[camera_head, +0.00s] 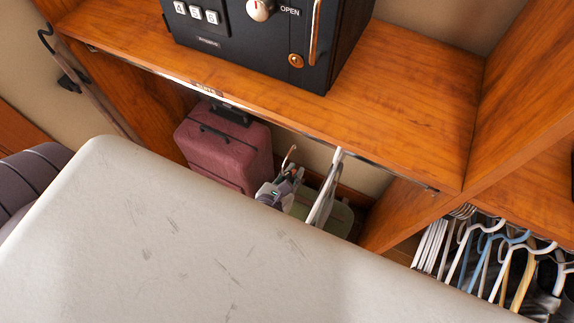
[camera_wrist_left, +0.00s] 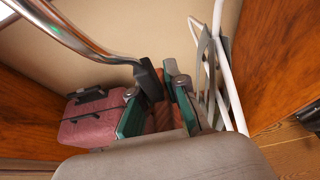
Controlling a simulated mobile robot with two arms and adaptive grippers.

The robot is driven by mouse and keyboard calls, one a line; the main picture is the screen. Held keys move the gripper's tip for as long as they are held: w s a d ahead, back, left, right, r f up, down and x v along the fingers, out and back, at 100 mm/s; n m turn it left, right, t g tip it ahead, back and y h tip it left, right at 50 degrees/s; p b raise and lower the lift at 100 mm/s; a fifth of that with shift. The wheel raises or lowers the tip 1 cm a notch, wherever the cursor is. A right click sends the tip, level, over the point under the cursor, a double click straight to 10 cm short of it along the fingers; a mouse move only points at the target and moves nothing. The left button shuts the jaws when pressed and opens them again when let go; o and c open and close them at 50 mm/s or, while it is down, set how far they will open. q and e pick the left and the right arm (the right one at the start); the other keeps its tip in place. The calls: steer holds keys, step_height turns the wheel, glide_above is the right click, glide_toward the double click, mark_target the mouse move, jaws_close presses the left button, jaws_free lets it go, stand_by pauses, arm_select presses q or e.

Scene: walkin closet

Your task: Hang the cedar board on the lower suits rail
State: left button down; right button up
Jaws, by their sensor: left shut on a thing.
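My left gripper (camera_head: 280,190) is below the shelf edge, shut on a narrow reddish-brown piece, which appears to be the cedar board (camera_wrist_left: 161,117). Most of the board is hidden by the fingers and the grey surface in front. A thin metal hook (camera_head: 289,156) rises above the gripper, below and apart from the rail. The shiny suits rail (camera_head: 160,72) runs under the front edge of the wooden shelf, beside a small label (camera_head: 208,89). In the left wrist view, the gripper (camera_wrist_left: 161,108) has a finger on either side of the board. My right gripper is not in view.
White hangers (camera_head: 325,190) hang on the rail close right of the gripper. A maroon suitcase (camera_head: 222,150) stands to its left. A black safe (camera_head: 265,45) sits on the shelf. Several coloured hangers (camera_head: 490,250) hang at the lower right.

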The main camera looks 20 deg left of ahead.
arm_select(q)
steer(key=b+x, duration=0.1)
steer(key=x, duration=0.8)
steer(key=shift+w+r+b, duration=0.25)
steer(key=shift+w+b, duration=0.1)
steer(key=shift+w, duration=0.15)
steer(key=shift+d, duration=0.1)
steer(key=c, duration=1.1)
jaws_free()
steer(key=shift+s, duration=0.15)
steer(key=v, duration=1.2)
